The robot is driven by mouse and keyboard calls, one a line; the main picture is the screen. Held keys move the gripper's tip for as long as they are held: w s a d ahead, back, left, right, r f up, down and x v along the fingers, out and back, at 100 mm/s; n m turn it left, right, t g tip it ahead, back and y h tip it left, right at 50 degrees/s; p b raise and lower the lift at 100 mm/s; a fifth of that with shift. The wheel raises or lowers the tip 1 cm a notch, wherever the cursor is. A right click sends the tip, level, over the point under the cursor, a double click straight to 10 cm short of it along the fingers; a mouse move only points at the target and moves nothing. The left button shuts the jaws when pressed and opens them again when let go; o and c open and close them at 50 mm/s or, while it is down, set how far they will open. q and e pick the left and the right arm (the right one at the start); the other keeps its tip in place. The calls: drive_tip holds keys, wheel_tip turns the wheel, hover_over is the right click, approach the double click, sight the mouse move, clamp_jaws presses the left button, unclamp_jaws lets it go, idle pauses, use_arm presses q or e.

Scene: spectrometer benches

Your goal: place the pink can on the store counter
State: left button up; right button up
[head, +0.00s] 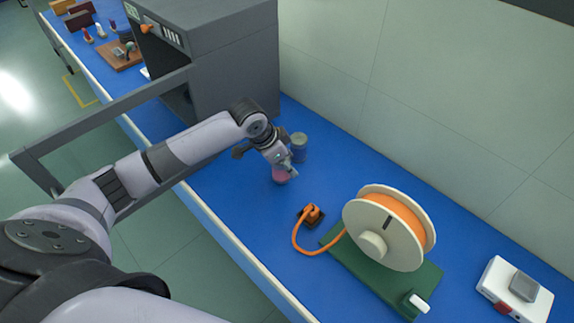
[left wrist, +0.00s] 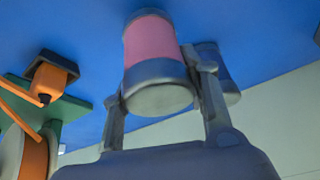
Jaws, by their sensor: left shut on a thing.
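The pink can (head: 280,175) is at my left gripper (head: 282,167), over or on the blue counter. In the left wrist view the pink can (left wrist: 151,45) has a pink band and grey ends, and stands between the two fingers of the left gripper (left wrist: 160,95). The left gripper is shut on it. I cannot tell whether the can touches the blue counter (head: 215,190). My right gripper is not in view.
A grey-blue can (head: 299,148) stands just behind the gripper. An orange connector (head: 311,215) with a cable leads to a cable reel (head: 385,228) on a green base. A large grey machine (head: 225,70) stands left. A white box (head: 515,290) is at right.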

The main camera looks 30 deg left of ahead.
use_arm(q)
drive_tip(key=shift+f, duration=0.95)
drive_tip(key=o, duration=1.2)
drive_tip(key=shift+o, duration=0.2)
